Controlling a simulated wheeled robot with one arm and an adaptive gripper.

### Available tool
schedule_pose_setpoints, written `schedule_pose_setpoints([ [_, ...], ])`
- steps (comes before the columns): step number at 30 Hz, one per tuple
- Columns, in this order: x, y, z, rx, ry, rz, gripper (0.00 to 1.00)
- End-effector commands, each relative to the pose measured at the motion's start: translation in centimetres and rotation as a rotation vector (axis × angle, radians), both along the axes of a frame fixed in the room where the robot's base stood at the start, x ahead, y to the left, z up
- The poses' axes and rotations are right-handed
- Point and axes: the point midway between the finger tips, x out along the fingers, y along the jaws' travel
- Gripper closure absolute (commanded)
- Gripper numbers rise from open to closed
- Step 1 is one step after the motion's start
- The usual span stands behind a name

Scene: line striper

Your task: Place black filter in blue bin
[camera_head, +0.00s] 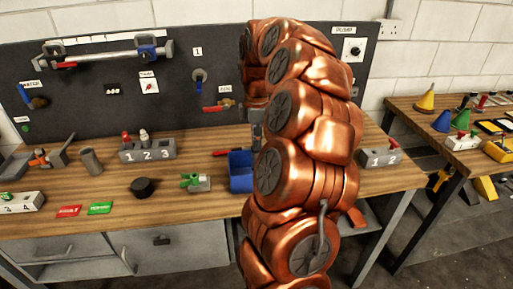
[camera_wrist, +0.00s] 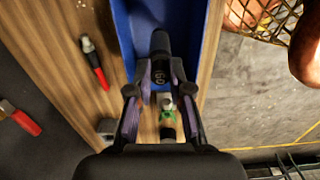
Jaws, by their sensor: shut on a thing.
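The blue bin (camera_head: 240,171) stands on the wooden bench just left of my copper arm. It also shows in the wrist view (camera_wrist: 190,30), open toward the camera. My gripper (camera_wrist: 160,78) is shut on a dark cylinder with pale markings, which looks like the black filter (camera_wrist: 160,46). The filter's far end overlaps the bin in the wrist view; its height above the bin is unclear. In the head view my arm hides most of the gripper and the filter.
A green-topped fixture (camera_head: 195,181) stands left of the bin. A round black piece (camera_head: 143,187) lies farther left. A red-and-black tool (camera_wrist: 95,62) lies beside the bin. A numbered block (camera_head: 148,150) stands behind. The bench edge is close to the bin.

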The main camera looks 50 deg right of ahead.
Motion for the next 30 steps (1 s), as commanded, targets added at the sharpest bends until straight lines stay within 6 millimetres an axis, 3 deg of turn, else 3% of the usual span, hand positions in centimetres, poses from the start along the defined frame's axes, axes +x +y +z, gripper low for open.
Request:
schedule_pose_setpoints([
  [12,-0.2,0.1,-3.6,0.004,0.003,-0.001,1.0],
  [23,-0.1,0.0,-4.1,0.002,0.001,0.0,1.0],
  [24,-0.1,0.0,-4.1,0.002,0.001,0.0,0.8],
  [30,-0.1,0.0,-4.0,0.002,0.001,0.0,0.59],
])
